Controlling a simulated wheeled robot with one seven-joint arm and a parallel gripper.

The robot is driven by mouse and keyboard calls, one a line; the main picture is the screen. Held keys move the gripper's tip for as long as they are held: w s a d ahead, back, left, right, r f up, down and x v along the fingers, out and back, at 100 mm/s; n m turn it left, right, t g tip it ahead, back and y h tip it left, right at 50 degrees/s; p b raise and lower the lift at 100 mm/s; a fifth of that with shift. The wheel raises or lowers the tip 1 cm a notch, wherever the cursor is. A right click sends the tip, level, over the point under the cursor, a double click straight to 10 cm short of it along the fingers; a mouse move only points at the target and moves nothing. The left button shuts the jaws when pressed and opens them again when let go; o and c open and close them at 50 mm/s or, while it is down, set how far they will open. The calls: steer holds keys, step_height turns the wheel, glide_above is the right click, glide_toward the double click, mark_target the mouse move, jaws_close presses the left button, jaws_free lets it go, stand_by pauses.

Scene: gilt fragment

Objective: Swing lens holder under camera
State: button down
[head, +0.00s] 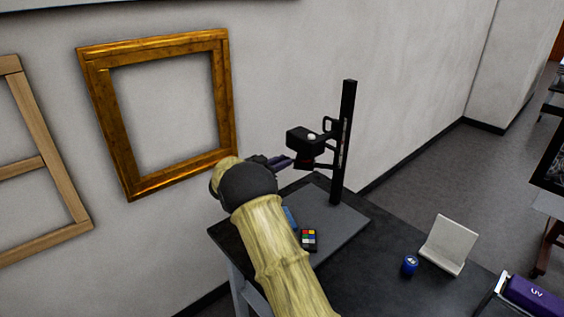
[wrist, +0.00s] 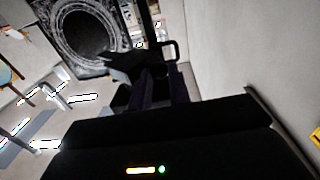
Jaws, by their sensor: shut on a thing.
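A black camera (head: 304,140) is mounted on the upright black column (head: 345,140) of a copy stand. A dark lens holder (head: 308,164) with a hint of red sits just below the camera, close to the column. My gripper (head: 287,161) reaches in from the left at that height, its dark fingers shut at the holder's near edge. In the wrist view my gripper (wrist: 160,88) points at the dark stand parts. The held part is dark and mostly hidden between the fingers, so its exact angle under the camera is hard to tell.
The stand's grey baseboard (head: 340,222) lies on a dark table (head: 370,272) and carries a colour chart (head: 309,239). A blue jar (head: 410,265), a white angled panel (head: 449,244) and a purple UV lamp (head: 535,297) are to the right. A gilt frame (head: 225,95) hangs behind my arm.

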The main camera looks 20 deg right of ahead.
steer(key=shift+w+d+r, duration=0.15)
steer(key=shift+d+r, duration=0.1)
steer(key=shift+d, duration=0.1)
steer(key=c, duration=1.7)
jaws_free()
steer(key=shift+c, duration=0.2)
steer(key=o, duration=0.4)
steer(key=shift+w+a+f, duration=0.1)
steer(key=shift+w, duration=0.1)
steer(key=shift+w+f, duration=0.15)
steer(key=b+v, duration=0.4)
steer(key=v, duration=1.4)
steer(key=shift+a+f+b, duration=0.2)
steer(key=shift+b, duration=0.1)
